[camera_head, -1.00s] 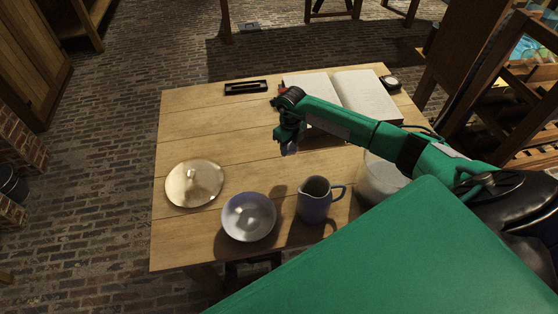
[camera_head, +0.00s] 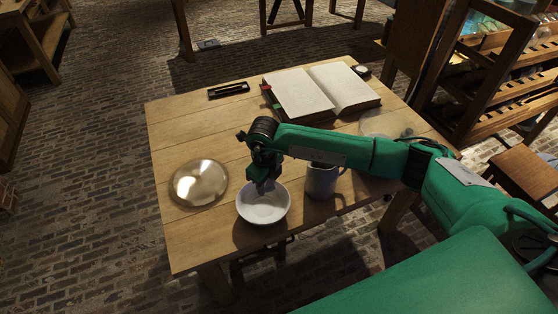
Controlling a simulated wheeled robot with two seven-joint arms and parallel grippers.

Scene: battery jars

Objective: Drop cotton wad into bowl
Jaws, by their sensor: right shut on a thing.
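A pale round bowl (camera_head: 264,208) stands near the front edge of the wooden table. My right gripper (camera_head: 264,186) points down over the far part of the bowl, at or just above its rim. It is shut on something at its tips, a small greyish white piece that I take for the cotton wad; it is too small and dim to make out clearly. The far rim of the bowl is partly hidden by the gripper. My left gripper is out of view.
A jug (camera_head: 320,180) stands close to the right of the bowl, under my arm. A shiny round lid or dish (camera_head: 199,183) lies to the left. An open book (camera_head: 300,95), a dark pen tray (camera_head: 228,90) and a clear glass vessel (camera_head: 388,124) are farther back.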

